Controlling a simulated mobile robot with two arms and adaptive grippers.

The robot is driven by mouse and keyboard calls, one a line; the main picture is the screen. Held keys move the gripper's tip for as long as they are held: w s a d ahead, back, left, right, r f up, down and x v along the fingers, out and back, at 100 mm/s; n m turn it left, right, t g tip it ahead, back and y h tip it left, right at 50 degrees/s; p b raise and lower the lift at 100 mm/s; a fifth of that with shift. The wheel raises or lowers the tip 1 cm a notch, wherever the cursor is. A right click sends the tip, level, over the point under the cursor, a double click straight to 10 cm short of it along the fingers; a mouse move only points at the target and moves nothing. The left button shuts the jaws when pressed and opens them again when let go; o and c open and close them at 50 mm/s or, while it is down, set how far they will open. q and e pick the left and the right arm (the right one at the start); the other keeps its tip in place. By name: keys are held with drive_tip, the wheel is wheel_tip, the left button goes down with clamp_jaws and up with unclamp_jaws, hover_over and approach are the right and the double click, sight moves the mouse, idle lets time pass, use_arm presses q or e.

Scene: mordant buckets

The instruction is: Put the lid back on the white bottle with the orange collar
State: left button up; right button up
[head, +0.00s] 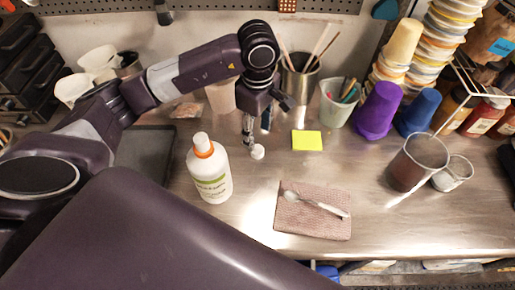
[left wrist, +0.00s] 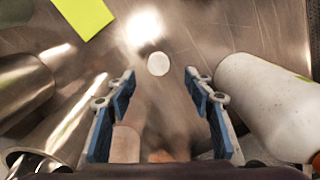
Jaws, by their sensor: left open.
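The white bottle (head: 211,180) with the orange collar (head: 204,152) stands upright on the metal table, left of my left gripper; a white part shows above the collar. The bottle also shows at the right of the left wrist view (left wrist: 262,95). The lid (head: 258,152), a small white round piece, lies on the table by my left fingertips. In the left wrist view the lid (left wrist: 158,63) is seen between and beyond the open fingers. My left gripper (head: 251,145) points down, open and empty; it also shows in the left wrist view (left wrist: 160,76). My right gripper is not in view.
A yellow note (head: 307,140) lies right of the lid. A pink cloth (head: 290,222) with a white spoon lies in front. A metal can (head: 299,80) with tools and a pale green cup (head: 336,108) stand behind. The table between bottle and cloth is clear.

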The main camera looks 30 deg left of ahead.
sight(259, 150)
use_arm(q)
wheel_tip(259, 150, down, 2)
drive_tip(key=shift+w+f+p, duration=0.1)
drive_tip(key=shift+f+p, duration=0.15)
drive_tip(key=shift+p, duration=0.15)
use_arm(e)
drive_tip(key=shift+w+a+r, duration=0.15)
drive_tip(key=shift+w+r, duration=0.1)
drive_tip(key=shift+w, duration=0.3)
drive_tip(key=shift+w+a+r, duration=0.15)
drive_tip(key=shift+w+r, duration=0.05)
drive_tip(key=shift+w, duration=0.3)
use_arm(q)
drive_tip(key=shift+f, duration=0.2)
wheel_tip(259, 150, down, 4)
drive_tip(key=p, duration=0.2)
drive_tip(key=shift+d+f+p, duration=0.15)
drive_tip(key=shift+p, duration=0.25)
drive_tip(key=shift+f, duration=0.25)
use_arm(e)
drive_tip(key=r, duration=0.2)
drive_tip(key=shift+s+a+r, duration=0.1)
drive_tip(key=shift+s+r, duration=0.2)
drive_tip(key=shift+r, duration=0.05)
use_arm(q)
drive_tip(key=c, duration=0.8)
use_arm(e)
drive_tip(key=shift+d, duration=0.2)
